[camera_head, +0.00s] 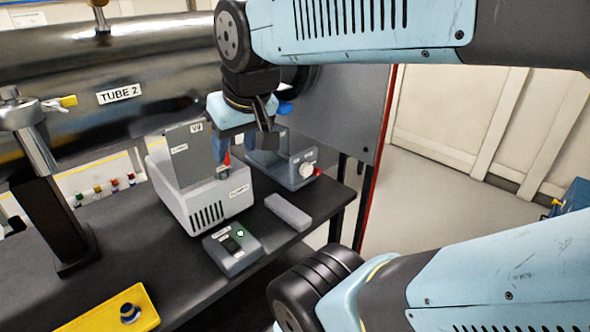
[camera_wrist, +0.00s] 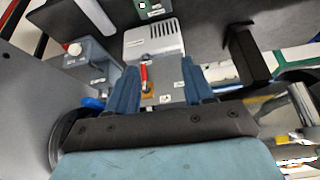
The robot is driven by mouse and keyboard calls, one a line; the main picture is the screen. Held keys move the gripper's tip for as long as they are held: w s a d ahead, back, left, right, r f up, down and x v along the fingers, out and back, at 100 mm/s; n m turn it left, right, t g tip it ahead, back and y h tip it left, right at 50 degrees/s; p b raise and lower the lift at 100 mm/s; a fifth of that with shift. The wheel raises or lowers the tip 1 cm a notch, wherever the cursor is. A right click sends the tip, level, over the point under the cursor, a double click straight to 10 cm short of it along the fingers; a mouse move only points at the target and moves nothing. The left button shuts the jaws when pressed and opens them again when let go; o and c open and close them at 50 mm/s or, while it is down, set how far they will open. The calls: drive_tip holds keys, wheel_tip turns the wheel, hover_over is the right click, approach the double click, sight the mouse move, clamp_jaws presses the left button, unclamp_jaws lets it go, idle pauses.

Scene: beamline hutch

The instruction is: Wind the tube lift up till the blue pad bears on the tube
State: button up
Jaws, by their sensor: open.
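The dark tube (camera_head: 70,75) labelled TUBE 2 lies across the back in the head view. A small blue piece (camera_head: 286,107) shows beside my gripper near the tube's end, and also in the wrist view (camera_wrist: 93,103). I cannot tell whether it is the lift's pad or whether it touches the tube. No lift crank is clearly identifiable. My gripper (camera_head: 243,143) is open above the bench, by a white box (camera_head: 212,202) with a grey panel marked V9. In the wrist view its blue fingers (camera_wrist: 160,88) appear either side of a red lever (camera_wrist: 144,74); contact cannot be judged.
A grey box with a white knob (camera_head: 306,170) stands right of the white box. A switch box (camera_head: 232,246) and a grey bar (camera_head: 288,212) lie in front. A yellow plate (camera_head: 110,315) with a blue knob is front left. A dark post (camera_head: 50,215) stands left. Floor is open at right.

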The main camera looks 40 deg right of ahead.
drive_tip(key=shift+o, duration=0.7)
drive_tip(key=shift+w+f, duration=0.15)
drive_tip(key=shift+f, duration=0.1)
drive_tip(key=o, duration=0.4)
drive_tip(key=w+f+m+g+y, duration=0.1)
drive_tip(key=w+d+f+m+g+y, duration=0.1)
drive_tip(key=f+m, duration=0.1)
drive_tip(key=w+f+m+g+y, duration=0.1)
drive_tip(key=w+f, duration=0.1)
drive_tip(key=shift+d+f+m+g, duration=0.15)
drive_tip(key=shift+d+m+g, duration=0.15)
drive_tip(key=shift+m, duration=0.1)
drive_tip(key=w+d+f+m+y, duration=0.2)
drive_tip(key=w+f+m+y, duration=0.2)
drive_tip(key=m+t+h, duration=0.6)
drive_tip(key=m+t, duration=1)
drive_tip(key=m, duration=1.1)
approach(309, 171)
drive_tip(key=w, duration=0.8)
drive_tip(key=shift+w+a, duration=0.2)
drive_tip(key=shift+w, duration=0.05)
drive_tip(key=shift+c, duration=0.6)
